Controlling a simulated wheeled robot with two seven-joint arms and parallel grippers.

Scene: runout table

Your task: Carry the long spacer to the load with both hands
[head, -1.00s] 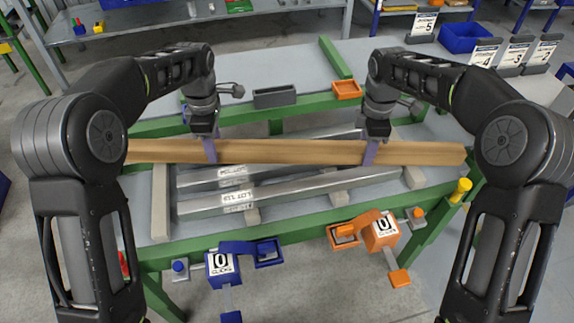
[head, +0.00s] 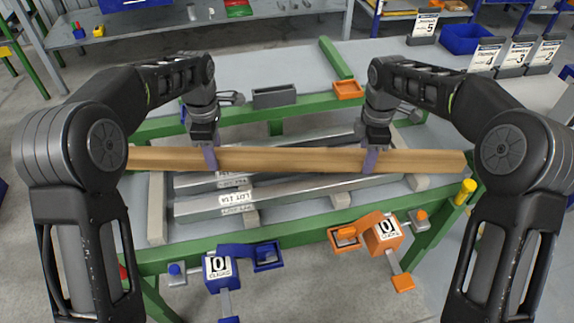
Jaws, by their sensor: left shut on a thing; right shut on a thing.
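The long spacer (head: 290,160) is a light brown wooden beam running left to right across the head view. My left gripper (head: 210,160) is shut on it left of its middle. My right gripper (head: 370,160) is shut on it right of its middle. The spacer looks nearly level and is above the load, though its exact height is hard to tell. The load is a set of grey metal bars (head: 290,191) with lot labels, lying on short grey cross-blocks (head: 340,199) on the green-framed table. The spacer hides part of the bars.
A blue counter device (head: 217,268) and an orange one (head: 383,236) sit at the table's near edge. A grey tray (head: 274,97) and an orange tray (head: 348,90) lie beyond the bars. A yellow-capped post (head: 466,190) stands at the right corner.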

